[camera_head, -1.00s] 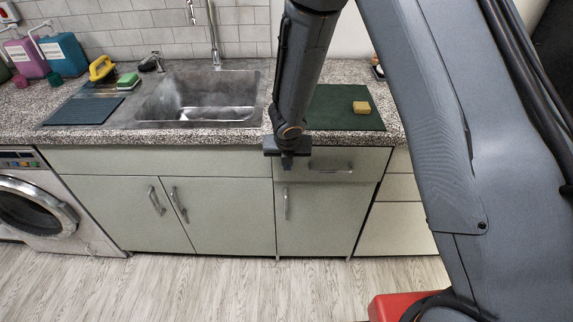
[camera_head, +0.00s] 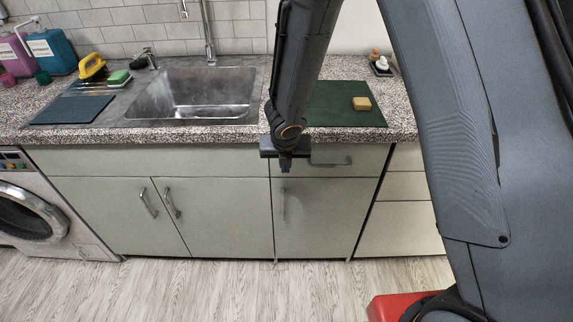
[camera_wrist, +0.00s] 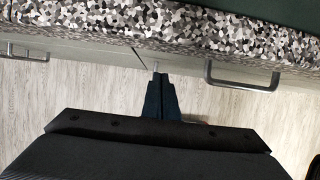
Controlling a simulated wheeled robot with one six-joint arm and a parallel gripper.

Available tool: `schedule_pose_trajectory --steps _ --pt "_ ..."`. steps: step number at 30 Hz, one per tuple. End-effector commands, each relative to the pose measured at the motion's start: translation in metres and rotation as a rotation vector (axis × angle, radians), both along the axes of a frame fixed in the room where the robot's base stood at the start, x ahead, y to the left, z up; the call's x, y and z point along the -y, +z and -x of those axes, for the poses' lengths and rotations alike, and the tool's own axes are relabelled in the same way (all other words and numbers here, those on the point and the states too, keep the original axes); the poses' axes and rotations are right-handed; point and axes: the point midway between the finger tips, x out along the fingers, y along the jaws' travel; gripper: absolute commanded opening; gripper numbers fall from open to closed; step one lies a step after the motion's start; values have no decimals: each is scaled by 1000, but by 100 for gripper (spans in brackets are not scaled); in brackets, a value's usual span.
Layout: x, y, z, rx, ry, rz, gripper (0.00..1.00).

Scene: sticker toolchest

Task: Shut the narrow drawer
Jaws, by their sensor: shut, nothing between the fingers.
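The narrow drawer (camera_head: 355,170) is the pale green front under the counter, right of the sink, with a grey bar handle (camera_head: 333,162). Its front looks about flush with the cabinet; a small gap cannot be told. My gripper (camera_head: 285,165) is shut and empty, in front of the drawer's left part and left of the handle. In the wrist view the shut fingers (camera_wrist: 161,85) point at the cabinet front near the drawer's left edge, and the handle (camera_wrist: 243,80) is to their right. Contact cannot be told.
The speckled counter (camera_head: 230,134) overhangs the fronts. A cupboard door (camera_head: 315,220) with a vertical handle is below the drawer. More drawers (camera_head: 400,215) are to the right. A washing machine (camera_head: 40,215) stands at left. A yellow sponge (camera_head: 361,103) lies on a green mat (camera_head: 335,112).

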Motion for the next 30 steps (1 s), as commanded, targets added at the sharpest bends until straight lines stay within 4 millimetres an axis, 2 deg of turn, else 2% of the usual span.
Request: schedule_pose_trajectory --steps 1,3,16,21,27,30 --pt "0 -2 4 0 1 -1 0" --pt "0 14 9 -1 -2 -1 0" --pt "2 79 35 -2 -6 -1 0" --pt "2 90 41 -4 -5 0 0" --pt "2 92 42 -5 -8 -1 0" --pt "14 98 43 -4 -118 -31 0"
